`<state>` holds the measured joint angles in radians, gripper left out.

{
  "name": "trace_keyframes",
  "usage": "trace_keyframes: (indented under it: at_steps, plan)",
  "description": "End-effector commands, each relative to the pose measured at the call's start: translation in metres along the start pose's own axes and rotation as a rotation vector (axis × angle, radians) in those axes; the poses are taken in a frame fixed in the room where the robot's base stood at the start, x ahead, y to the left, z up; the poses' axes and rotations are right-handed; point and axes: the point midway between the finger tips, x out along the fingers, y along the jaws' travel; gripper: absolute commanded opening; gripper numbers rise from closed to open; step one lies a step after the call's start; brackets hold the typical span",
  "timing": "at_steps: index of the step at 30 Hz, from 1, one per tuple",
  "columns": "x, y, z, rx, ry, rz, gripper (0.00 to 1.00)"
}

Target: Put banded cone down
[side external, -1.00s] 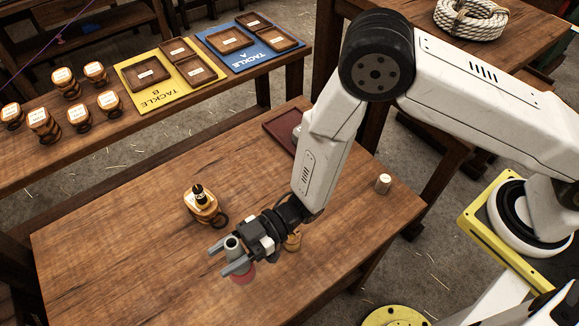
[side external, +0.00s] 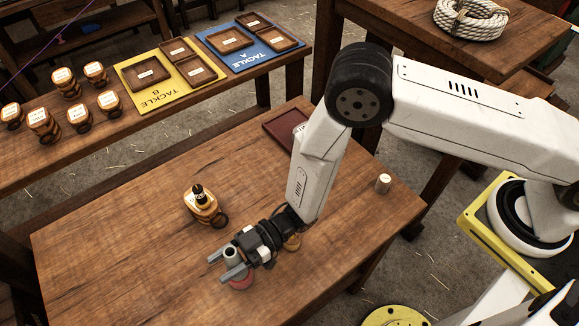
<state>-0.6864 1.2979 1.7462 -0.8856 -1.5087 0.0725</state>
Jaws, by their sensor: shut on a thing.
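My gripper (side external: 222,265) is over the front part of the wooden table, its fingers pointing to the lower left. It is shut on the banded cone (side external: 240,283), which has a grey top between the fingers and a reddish lower part below them. The cone looks upright. The fingers hide its middle, and I cannot tell whether its base touches the table.
A small tan piece (side external: 292,242) is partly hidden behind the gripper. A dark red tray (side external: 283,124) and a small pale piece (side external: 383,184) lie farther back. The table's left part is clear.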

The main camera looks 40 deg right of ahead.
Motion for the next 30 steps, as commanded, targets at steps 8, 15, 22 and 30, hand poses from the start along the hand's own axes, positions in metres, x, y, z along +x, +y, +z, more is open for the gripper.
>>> trace_keyframes:
  at_steps: [8,15,22,30]
  plan:
    - [0.0000,0.0001,0.0020,0.000,0.000,0.000,0.00]
    - [0.0001,0.0001,0.0026,-0.001,0.000,0.000,0.86]
    - [0.0000,0.0001,0.0024,0.000,0.000,0.000,0.86]
    - [-0.0071,0.0007,0.0000,0.000,-0.001,0.002,0.86]
